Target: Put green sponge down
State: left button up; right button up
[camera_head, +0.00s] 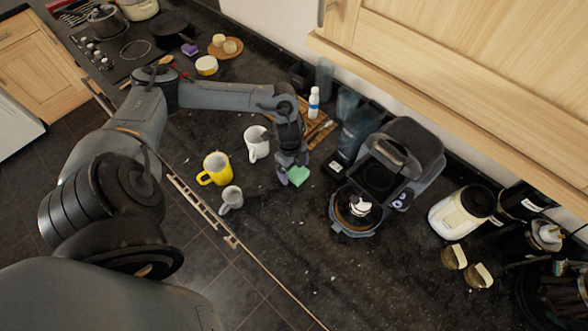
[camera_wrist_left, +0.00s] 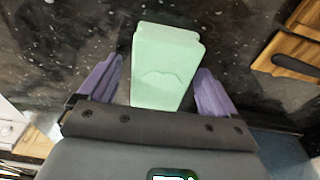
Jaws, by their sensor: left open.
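The green sponge (camera_head: 298,176) lies on the dark speckled granite counter, left of the coffee machine. My left gripper (camera_head: 291,176) is right at it, reaching down from above. In the left wrist view the sponge (camera_wrist_left: 166,65) sits between the two purple fingertips (camera_wrist_left: 158,85), with a gap on each side. The left gripper is open and not clamped on the sponge. The sponge's near end is partly hidden by the gripper body. My right gripper is not in view.
A white mug (camera_head: 257,145), a yellow mug (camera_head: 216,169) and a grey mug (camera_head: 231,197) stand left of the gripper. The coffee machine (camera_head: 420,150) stands to the right. A wooden board (camera_head: 322,128) lies behind. The counter in front of the sponge is clear.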

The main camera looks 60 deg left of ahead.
pick_arm(q)
jog(key=shift+f, duration=0.15)
dwell(0.5)
jog(key=shift+c, duration=0.9)
jog(key=c, duration=0.9)
jog(key=shift+c, duration=0.2)
